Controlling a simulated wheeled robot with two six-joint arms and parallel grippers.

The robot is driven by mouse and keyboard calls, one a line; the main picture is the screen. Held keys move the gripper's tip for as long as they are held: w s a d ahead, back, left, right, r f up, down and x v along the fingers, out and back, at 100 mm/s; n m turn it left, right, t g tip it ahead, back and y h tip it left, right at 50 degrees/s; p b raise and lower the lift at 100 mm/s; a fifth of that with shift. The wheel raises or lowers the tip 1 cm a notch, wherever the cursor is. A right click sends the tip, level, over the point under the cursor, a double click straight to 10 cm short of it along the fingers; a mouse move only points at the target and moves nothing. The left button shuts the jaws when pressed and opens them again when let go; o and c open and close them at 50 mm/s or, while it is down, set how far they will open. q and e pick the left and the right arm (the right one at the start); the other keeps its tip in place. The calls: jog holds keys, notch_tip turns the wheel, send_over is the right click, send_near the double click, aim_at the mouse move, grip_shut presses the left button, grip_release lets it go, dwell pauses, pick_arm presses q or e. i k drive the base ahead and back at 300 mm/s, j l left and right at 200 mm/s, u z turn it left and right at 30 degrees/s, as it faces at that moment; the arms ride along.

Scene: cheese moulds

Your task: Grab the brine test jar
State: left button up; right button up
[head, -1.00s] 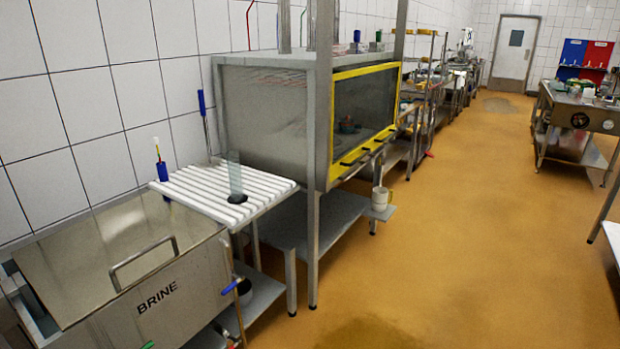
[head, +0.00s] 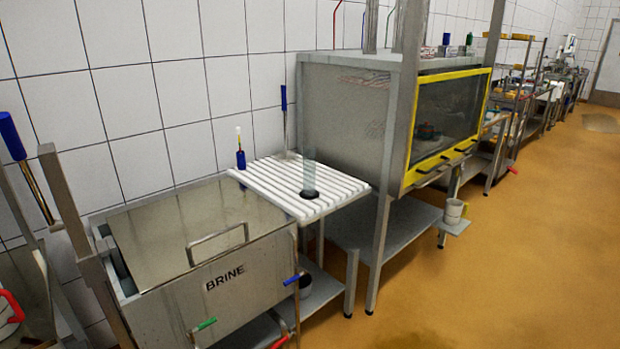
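A clear, tall, narrow jar (head: 309,177) with a dark round base stands upright on a white slatted rack (head: 340,185), near the rack's front right part. It looks like the brine test jar. The rack adjoins the right end of a steel tank marked BRINE (head: 225,278), whose lid is down. Neither of my grippers shows in the head view.
A steel cabinet with a yellow-framed window (head: 445,115) stands to the right. Open orange floor (head: 500,270) lies front right.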

aim_at(309, 192)
jog(key=i+l+u, duration=0.1)
jog(key=i+l, duration=0.25)
jog(key=i+l+u, duration=0.15)
jog(key=i+l, duration=0.15)
jog(key=i+l+u, duration=0.1)
jog(key=i+l, duration=0.2)
jog(key=l, duration=0.2)
jog(key=i+l+u, duration=0.15)
jog(key=l, duration=0.25)
jog(key=i, duration=0.1)
